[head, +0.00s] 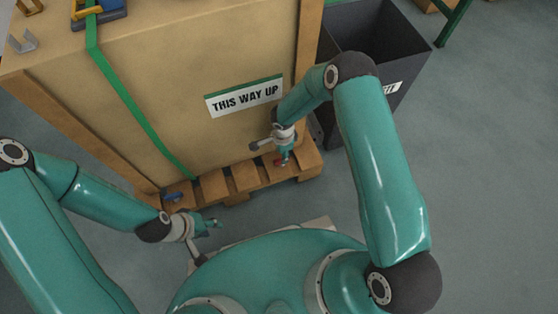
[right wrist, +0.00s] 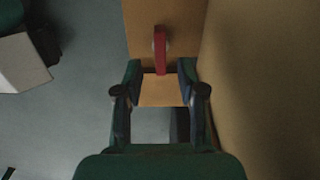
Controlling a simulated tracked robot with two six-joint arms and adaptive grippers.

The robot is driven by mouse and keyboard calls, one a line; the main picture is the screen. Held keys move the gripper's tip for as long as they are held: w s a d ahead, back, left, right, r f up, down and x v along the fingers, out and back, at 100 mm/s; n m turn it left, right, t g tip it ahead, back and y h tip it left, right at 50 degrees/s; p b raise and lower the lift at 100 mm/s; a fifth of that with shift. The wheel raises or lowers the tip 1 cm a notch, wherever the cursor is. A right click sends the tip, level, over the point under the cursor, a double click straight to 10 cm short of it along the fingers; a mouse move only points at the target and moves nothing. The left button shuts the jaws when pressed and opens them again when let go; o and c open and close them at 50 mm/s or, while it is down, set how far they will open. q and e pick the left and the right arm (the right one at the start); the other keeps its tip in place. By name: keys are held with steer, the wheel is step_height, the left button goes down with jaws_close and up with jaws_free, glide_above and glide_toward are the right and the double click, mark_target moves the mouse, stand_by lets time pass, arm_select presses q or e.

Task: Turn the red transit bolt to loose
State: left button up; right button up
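The red transit bolt (head: 278,162) sits on the pallet at the foot of the crate, partly covered by my right gripper (head: 285,158). In the right wrist view the bolt's red bar (right wrist: 160,52) stands upright in the picture against a wooden pallet part, straight ahead of my right gripper (right wrist: 160,82). The two fingers are apart, with the bar's lower end between the fingertips. I see no finger touching it. My left gripper (head: 213,224) hangs free in front of the pallet's left part; its finger gap is too small to read.
The large crate (head: 190,130) with a "THIS WAY UP" label (head: 243,96) and green strap (head: 130,105) stands on a wooden pallet (head: 245,178). A blue part (head: 174,197) is at the pallet's left. A dark bin (head: 400,45) stands right of the crate. Floor (head: 480,190) to the right is clear.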

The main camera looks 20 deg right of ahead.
step_height(320, 180, down, 5)
steer(key=shift+r+b, duration=0.1)
steer(key=shift+b, duration=0.45)
